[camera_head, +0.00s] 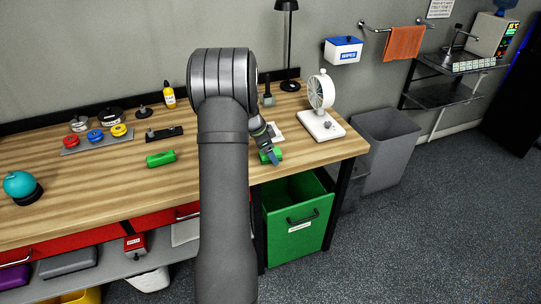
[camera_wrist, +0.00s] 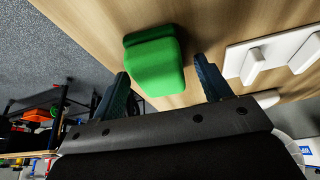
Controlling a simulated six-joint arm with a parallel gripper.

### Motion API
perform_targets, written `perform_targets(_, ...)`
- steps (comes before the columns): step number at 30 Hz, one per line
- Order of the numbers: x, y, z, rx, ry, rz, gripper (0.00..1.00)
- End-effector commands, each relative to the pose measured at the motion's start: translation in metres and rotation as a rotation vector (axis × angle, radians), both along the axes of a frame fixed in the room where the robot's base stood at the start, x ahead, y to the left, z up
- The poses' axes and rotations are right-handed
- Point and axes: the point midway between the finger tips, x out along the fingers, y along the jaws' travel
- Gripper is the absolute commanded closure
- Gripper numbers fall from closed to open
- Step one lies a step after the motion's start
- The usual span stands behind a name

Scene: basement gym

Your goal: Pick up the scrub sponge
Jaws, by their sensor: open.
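A green block (camera_wrist: 156,62), which looks like the scrub sponge, lies on the wooden bench in the wrist view. It has a darker green band along its far end. In the head view it shows partly (camera_head: 277,154), beside and behind my gripper (camera_head: 270,154). My gripper, also in the wrist view (camera_wrist: 162,68), is open, with one fingertip on each side of the block's near part. A gap shows on the right side; whether the left finger touches cannot be told. A second green item (camera_head: 160,158) lies on the bench to the left of my arm.
A black lamp (camera_head: 289,50) stands behind. A green bin (camera_head: 296,220) is below the bench edge. The bench (camera_head: 90,190) has free room at left front.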

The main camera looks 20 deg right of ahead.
Motion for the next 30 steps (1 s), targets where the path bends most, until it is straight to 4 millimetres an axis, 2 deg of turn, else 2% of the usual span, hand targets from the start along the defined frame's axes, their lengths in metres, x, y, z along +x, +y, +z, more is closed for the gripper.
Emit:
perform_targets(7, 0.0, -0.001, -0.003, 0.0, -0.002, 0.001, 0.31)
perform_targets(14, 0.0, -0.001, -0.002, 0.0, -0.001, 0.0, 0.76)
perform_targets(24, 0.0, -0.001, 0.0, 0.0, -0.002, 0.001, 0.77)
perform_targets(30, 0.001, -0.001, 0.02, 0.0, -0.005, 0.0, 0.77)
